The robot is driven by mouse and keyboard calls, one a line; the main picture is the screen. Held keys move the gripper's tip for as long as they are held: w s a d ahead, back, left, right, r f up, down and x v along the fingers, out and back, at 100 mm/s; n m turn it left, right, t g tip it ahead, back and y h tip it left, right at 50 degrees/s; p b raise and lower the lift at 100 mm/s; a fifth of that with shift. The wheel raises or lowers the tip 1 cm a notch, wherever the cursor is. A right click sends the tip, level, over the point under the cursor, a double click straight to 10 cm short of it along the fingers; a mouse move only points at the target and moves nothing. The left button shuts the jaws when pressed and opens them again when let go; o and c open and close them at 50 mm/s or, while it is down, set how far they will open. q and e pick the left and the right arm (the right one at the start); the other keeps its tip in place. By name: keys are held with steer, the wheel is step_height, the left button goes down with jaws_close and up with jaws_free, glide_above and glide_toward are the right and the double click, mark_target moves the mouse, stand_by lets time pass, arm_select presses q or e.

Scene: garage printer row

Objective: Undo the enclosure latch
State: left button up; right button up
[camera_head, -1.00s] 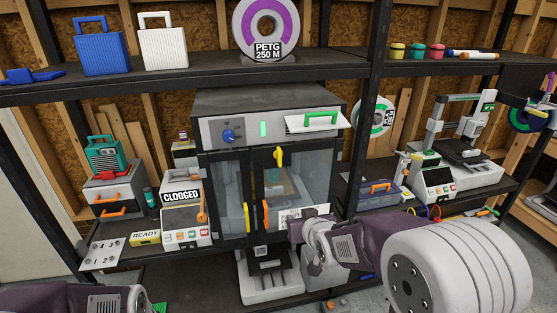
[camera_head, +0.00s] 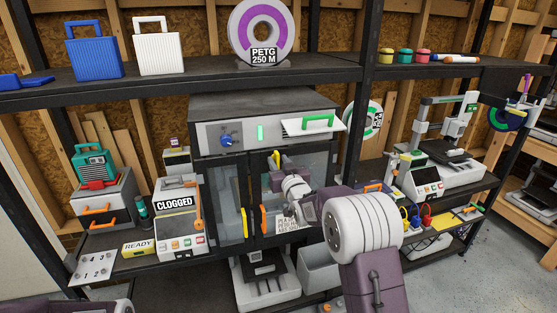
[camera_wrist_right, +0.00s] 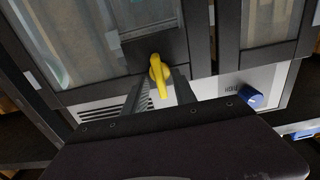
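The enclosure (camera_head: 265,105) is a grey cabinet with two dark-framed glass doors. Its yellow latch (camera_head: 276,160) sits at the top of the frame between the doors, partly hidden by my right gripper (camera_head: 284,176). In the right wrist view, the latch (camera_wrist_right: 158,75) stands between the two fingers of my right gripper (camera_wrist_right: 159,88). The fingers are open, with visible gaps to the latch on both sides. The doors look closed, with a yellow handle (camera_head: 243,222) and an orange handle (camera_head: 263,221). My left gripper is out of view; only part of that arm shows at the bottom left.
A blue knob (camera_head: 226,141) and a white flap with a green handle (camera_head: 317,122) are on the panel above the doors. A box labelled CLOGGED (camera_head: 178,225) stands left of the enclosure. The shelf above (camera_head: 190,72) carries a spool (camera_head: 262,30).

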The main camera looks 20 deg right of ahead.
steer(key=shift+w, duration=0.1)
steer(key=shift+a, duration=0.1)
jaws_close()
